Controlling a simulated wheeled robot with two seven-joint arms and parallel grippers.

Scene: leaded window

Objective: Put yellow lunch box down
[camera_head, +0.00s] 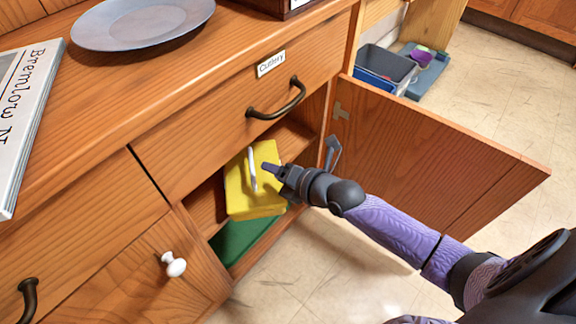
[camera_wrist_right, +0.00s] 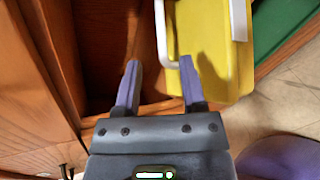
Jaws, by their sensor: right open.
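The yellow lunch box (camera_head: 240,197) with a white handle (camera_head: 252,168) is in the open cupboard below the Cutlery drawer, at the opening. In the right wrist view the yellow lunch box (camera_wrist_right: 207,35) is ahead, to the upper right. My right gripper (camera_head: 270,168) is at the lunch box, near its handle. In the right wrist view the right gripper (camera_wrist_right: 160,78) has its two fingers apart with nothing clasped between them. The right fingertip is close to the handle; I cannot tell if they touch. My left gripper is not in view.
A green thing (camera_head: 240,240) lies below the lunch box in the cupboard. The open cupboard door (camera_head: 430,160) stands out to the right, beside my right arm. A grey bin (camera_head: 388,65) stands beyond the door.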

